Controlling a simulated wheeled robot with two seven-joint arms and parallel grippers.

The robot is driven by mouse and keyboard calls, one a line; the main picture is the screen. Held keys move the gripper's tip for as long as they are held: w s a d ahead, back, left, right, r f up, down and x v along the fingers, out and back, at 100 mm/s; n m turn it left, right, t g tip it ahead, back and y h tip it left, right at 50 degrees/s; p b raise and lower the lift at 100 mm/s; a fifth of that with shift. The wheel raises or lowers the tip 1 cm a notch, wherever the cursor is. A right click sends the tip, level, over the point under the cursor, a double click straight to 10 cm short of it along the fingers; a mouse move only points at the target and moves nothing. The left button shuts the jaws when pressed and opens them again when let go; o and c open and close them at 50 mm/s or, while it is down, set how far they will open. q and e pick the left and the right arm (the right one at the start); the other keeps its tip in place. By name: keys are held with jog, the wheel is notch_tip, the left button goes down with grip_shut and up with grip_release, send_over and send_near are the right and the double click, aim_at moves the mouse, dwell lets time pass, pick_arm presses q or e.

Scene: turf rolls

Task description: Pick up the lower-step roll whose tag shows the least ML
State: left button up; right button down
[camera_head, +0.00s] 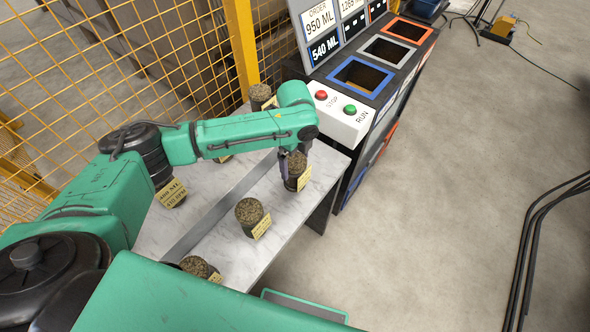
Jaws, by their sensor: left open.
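Three dark, speckled turf rolls with yellow tags stand on the marble step in front of the grey metal strip. The far roll (297,163) is under my left gripper (292,160), which points down, open, with its fingers at the roll's top. I cannot tell if they touch it. The middle roll (249,212) stands clear, its tag (262,226) facing right. The near roll (194,266) is partly hidden by my own arm. The tags on this step are too small to read surely. My right gripper is not in view.
Behind the strip, on the other step, are a back roll (260,93) and a tag (171,193) beside my arm. A console with a STOP/RUN box (340,113), blue, grey and orange-rimmed bins and an order screen (322,25) stands beyond. Yellow mesh fence is left; floor right is open.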

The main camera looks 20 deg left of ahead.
pick_arm(q)
jog(key=shift+s+d+f, duration=0.1)
jog(key=shift+d+f, duration=0.05)
jog(key=shift+f, duration=0.6)
jog(key=shift+d+f, duration=0.1)
jog(key=shift+f, duration=0.6)
grip_shut()
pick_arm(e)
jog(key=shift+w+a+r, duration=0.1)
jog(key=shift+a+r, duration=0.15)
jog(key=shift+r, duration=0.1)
pick_arm(q)
jog(key=shift+r, duration=0.15)
